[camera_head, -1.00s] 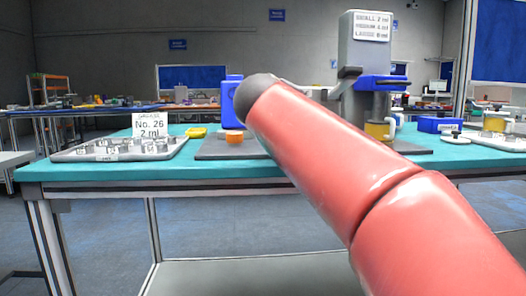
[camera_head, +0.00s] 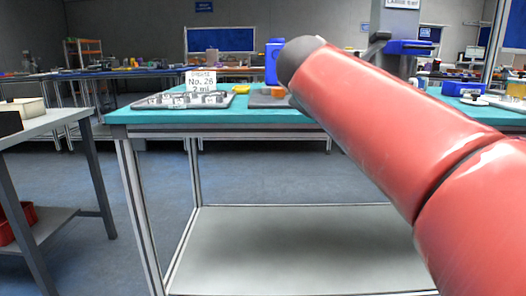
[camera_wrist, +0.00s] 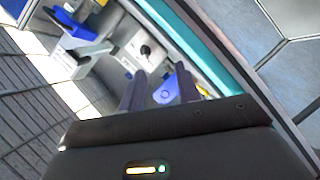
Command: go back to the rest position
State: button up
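My gripper (camera_wrist: 160,74) shows in the wrist view with its two dark fingers apart. A blue piece (camera_wrist: 166,92) with a ring mark appears between and beyond the fingers; I cannot tell its distance, and no grip on it shows. In the head view my red arm crosses from the lower right to the upper middle, and the gripper itself cannot be made out there. The teal-topped table (camera_head: 150,116) stands ahead, partly behind my arm.
A tray (camera_head: 150,102) of small metal parts with a "No. 26" sign (camera_head: 200,80), a yellow dish (camera_head: 241,90) and an orange cup (camera_head: 279,92) are on the table. A grey side table (camera_head: 45,122) stands at left. Open floor lies between the tables.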

jog(key=s+d+f+m+g+y+p, duration=0.1)
jog(key=s+f+m+g, duration=0.3)
jog(key=s+f, duration=1)
jog(key=s+d+f+m+g+y+p, duration=0.2)
jog(key=s+f+m+g+y+p, duration=0.2)
jog(key=s+f, duration=1)
jog(key=shift+s+f+p, duration=0.2)
jog(key=shift+f+p, duration=0.1)
jog(key=shift+f, duration=0.25)
jog(key=shift+d, duration=0.1)
